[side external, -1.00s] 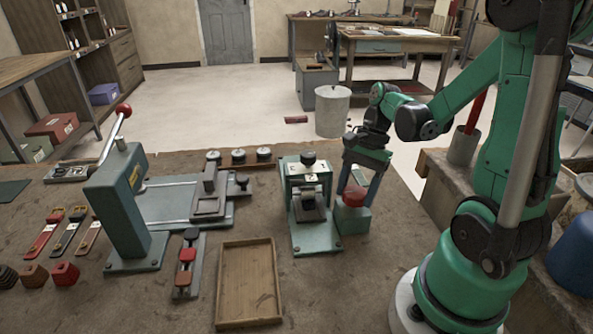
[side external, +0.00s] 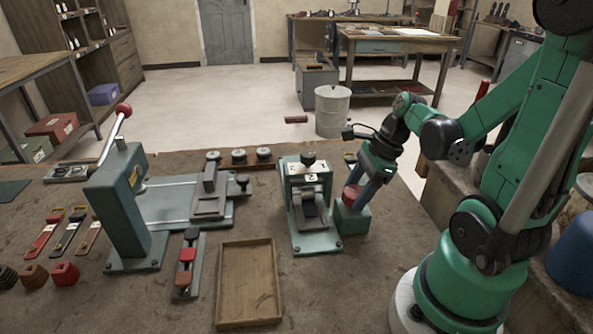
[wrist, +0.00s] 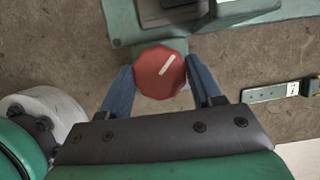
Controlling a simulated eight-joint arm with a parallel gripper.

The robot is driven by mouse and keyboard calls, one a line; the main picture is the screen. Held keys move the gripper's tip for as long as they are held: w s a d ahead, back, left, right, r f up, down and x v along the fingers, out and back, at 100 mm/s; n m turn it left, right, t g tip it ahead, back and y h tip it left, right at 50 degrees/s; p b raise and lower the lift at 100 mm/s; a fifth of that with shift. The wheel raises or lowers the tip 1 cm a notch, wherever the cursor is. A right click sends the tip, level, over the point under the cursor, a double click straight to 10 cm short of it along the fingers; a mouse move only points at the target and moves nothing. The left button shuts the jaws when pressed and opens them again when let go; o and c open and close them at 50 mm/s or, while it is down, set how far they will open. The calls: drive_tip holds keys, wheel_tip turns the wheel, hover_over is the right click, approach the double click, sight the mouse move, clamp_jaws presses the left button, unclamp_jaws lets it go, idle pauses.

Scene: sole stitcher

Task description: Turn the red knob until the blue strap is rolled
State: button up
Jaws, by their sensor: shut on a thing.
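The red knob (side external: 352,196) sits on a small green block at the right side of a green roller fixture (side external: 318,243). My gripper (side external: 359,192) reaches down to it with tilted blue fingers and is shut on it.
A wooden tray (side external: 221,290) lies left of the fixture. A green press (side external: 115,205) with a red-ended lever stands farther left. Several tagged straps lie at the far left. Another tagged piece (wrist: 272,92) lies right of the knob in the wrist view.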

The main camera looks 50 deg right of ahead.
drive_tip(key=shift+m, duration=0.4)
drive_tip(key=o, duration=1.3)
drive_tip(key=shift+c, duration=0.2)
drive_tip(key=shift+r, duration=0.1)
drive_tip(key=shift+v, duration=2.75)
